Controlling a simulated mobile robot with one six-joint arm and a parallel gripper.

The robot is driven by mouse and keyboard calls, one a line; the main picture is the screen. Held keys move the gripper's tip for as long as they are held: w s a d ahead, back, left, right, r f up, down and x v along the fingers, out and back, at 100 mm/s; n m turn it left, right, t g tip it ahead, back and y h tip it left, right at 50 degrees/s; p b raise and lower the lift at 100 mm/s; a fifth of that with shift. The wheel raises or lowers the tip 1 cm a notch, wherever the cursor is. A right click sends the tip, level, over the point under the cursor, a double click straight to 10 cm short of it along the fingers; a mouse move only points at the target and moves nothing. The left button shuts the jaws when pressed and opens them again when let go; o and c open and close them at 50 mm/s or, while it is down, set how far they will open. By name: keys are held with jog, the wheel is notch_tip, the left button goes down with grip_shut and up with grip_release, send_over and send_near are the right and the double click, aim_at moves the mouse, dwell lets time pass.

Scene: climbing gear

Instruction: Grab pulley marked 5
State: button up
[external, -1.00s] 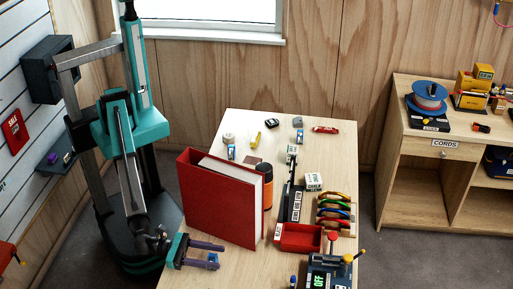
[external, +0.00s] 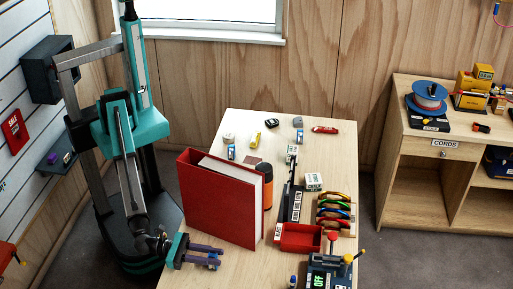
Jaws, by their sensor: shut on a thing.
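My gripper (external: 214,255) is low over the near left corner of the wooden table, in front of the red binder. Its two purple fingers point right and are shut on a small blue thing (external: 213,265), which looks like a pulley and is partly hidden by the fingers. Its marking is too small to read. Similar small blue and white pieces stand at the back of the table, one on the left (external: 231,152) and one on the right (external: 299,136). I cannot read a 5 on any of them.
The tall red binder (external: 215,205) stands close behind my gripper, with a black and orange bottle (external: 267,185) beside it. To the right are a red tray (external: 299,238), a rack of coloured gear (external: 336,212) and a lever box (external: 325,268). Bare tabletop lies between gripper and lever box.

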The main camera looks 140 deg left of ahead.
aim_at(212, 254)
jog(key=shift+r, duration=0.2)
notch_tip(212, 254, up, 10)
jog(key=shift+f+b, duration=0.25)
jog(key=shift+b, duration=0.75)
jog(key=shift+r, duration=0.1)
